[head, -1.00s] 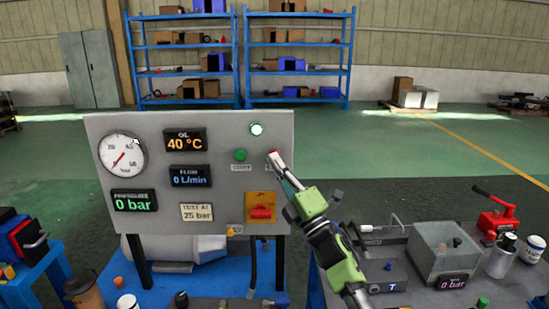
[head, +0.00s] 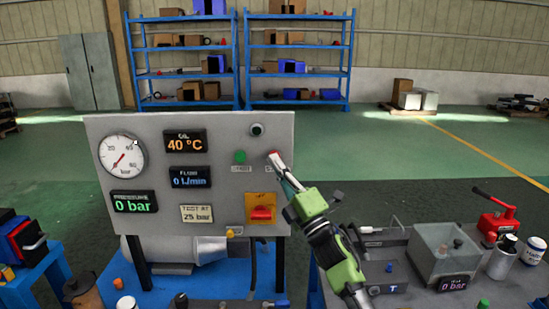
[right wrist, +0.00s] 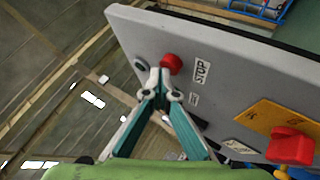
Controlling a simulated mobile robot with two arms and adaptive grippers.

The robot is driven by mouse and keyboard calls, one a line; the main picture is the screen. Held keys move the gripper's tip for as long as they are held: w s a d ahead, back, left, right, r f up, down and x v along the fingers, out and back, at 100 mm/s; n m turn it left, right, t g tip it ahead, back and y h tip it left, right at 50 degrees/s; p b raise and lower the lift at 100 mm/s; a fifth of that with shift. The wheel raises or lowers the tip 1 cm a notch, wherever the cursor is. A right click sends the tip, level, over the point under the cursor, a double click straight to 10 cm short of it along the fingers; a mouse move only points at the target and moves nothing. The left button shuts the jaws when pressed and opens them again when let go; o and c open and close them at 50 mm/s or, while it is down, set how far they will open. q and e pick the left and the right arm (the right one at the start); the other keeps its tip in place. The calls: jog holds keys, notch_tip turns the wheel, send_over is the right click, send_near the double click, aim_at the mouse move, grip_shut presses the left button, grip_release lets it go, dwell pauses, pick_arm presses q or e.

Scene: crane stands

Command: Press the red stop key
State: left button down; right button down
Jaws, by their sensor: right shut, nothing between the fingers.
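The red stop key (head: 273,154) is on the right side of the grey upright panel (head: 222,133). My right gripper (head: 288,172) is shut and empty, with its tips right at the key. In the right wrist view the red key (right wrist: 172,62) shows just beyond the closed fingertips (right wrist: 161,86); they look to be touching it, but the contact itself is hidden. A green key (head: 239,157) sits left of the red one. A round lamp (head: 257,130) above them is dark. My left gripper is not in view.
A red rotary switch on a yellow plate (head: 261,199) is lower on the panel. The pressure display (head: 133,202) and flow display (head: 190,177) read 0. A bench (head: 420,293) with a grey tank (head: 440,252) and red-handled tool (head: 497,220) stands at right.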

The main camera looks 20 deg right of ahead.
jog(key=shift+s+a, duration=0.2)
jog(key=shift+s, duration=0.5)
jog(key=s+p, duration=0.1)
jog(key=s, duration=0.1)
jog(key=s+a+p, duration=0.1)
jog(key=s, duration=0.1)
jog(key=shift+s+a, duration=0.2)
jog(key=shift+s, duration=0.2)
